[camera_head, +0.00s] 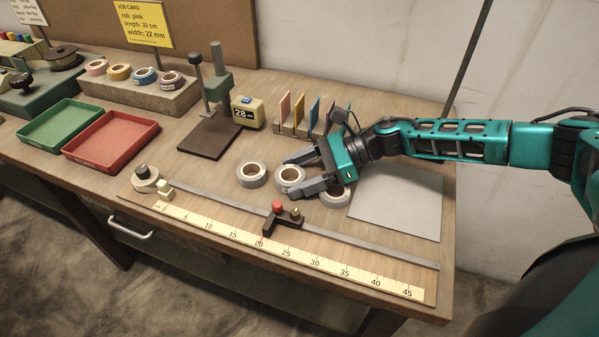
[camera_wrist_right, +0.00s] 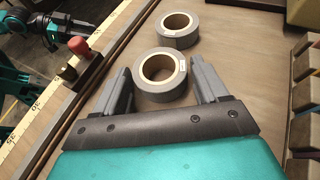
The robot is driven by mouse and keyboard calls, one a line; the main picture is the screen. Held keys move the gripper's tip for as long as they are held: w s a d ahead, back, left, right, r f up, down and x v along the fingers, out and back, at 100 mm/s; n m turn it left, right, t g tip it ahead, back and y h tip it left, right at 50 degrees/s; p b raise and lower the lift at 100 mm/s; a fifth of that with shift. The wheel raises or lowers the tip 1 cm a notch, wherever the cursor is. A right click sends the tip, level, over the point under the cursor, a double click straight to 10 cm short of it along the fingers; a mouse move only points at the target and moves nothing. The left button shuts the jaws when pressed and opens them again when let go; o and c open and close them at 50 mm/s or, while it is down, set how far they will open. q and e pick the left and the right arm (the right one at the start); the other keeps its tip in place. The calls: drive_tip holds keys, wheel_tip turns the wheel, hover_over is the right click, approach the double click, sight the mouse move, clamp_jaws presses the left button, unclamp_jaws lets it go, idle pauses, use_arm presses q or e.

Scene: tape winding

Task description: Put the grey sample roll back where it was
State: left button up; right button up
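Grey tape rolls lie flat on the table: a left one (camera_head: 251,184), a middle one (camera_head: 289,188) and a right one (camera_head: 337,201), partly hidden by my right gripper. My right gripper (camera_head: 302,174) is open and low, pointing left, its fingers on either side of the middle roll. In the right wrist view this roll (camera_wrist_right: 160,95) sits between the fingertips (camera_wrist_right: 160,85), and the left roll (camera_wrist_right: 178,41) lies just beyond. I cannot tell which roll is the sample. My left gripper is not seen in the head view.
A ruler board (camera_head: 215,225) with a red-knobbed stop (camera_head: 270,222) runs along the front. A grey sheet (camera_head: 405,205) lies at right. A dark stand (camera_head: 210,138), a 28 display (camera_head: 247,113) and coloured cards (camera_head: 299,108) stand behind. Green (camera_head: 50,139) and red (camera_head: 100,160) trays are left.

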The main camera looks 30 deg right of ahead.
drive_tip(key=shift+o, duration=1.3)
drive_tip(key=shift+r, duration=0.15)
drive_tip(key=shift+d+r, duration=0.1)
drive_tip(key=shift+r, duration=0.05)
drive_tip(key=b+v, duration=0.1)
drive_tip(key=v, duration=1)
drive_tip(key=shift+s+d+r, duration=0.1)
drive_tip(key=shift+s+d, duration=0.05)
drive_tip(key=shift+d, duration=0.2)
drive_tip(key=shift+s, duration=0.1)
